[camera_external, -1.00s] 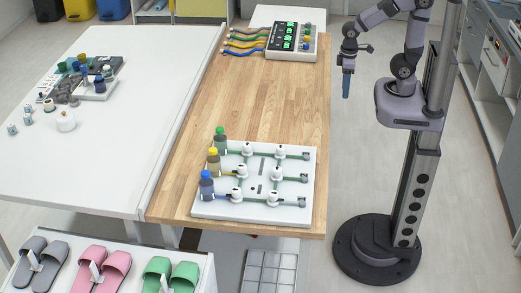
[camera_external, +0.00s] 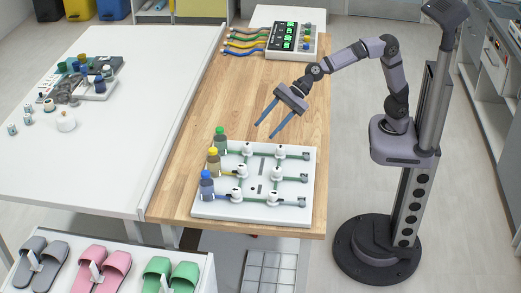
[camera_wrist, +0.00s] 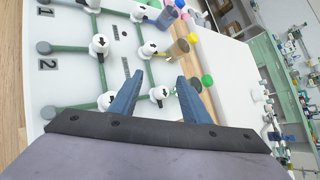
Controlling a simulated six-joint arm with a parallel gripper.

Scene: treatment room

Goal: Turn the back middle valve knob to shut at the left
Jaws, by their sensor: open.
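The white valve board (camera_external: 222,209) lies on the wooden table with two columns of white knobs on green pipes. The back middle knob (camera_external: 242,171) is on the side nearer the bottles, in line with the yellow-capped bottle (camera_external: 214,162). In the wrist view this knob (camera_wrist: 149,48) bears a dark arrow, too small to read surely. My gripper (camera_external: 266,129) is open and empty, tilted down above the table behind the board, clear of every knob. In the wrist view my fingers (camera_wrist: 160,77) appear either side of the back green-line knob (camera_wrist: 158,93).
Blue-capped (camera_external: 207,186) and green-capped (camera_external: 220,141) bottles stand along the board's left edge. Neighbouring knobs (camera_external: 247,149) and (camera_external: 237,195) are close by. A device with green displays (camera_external: 283,37) and coloured cables is at the table's far end. The table between is clear.

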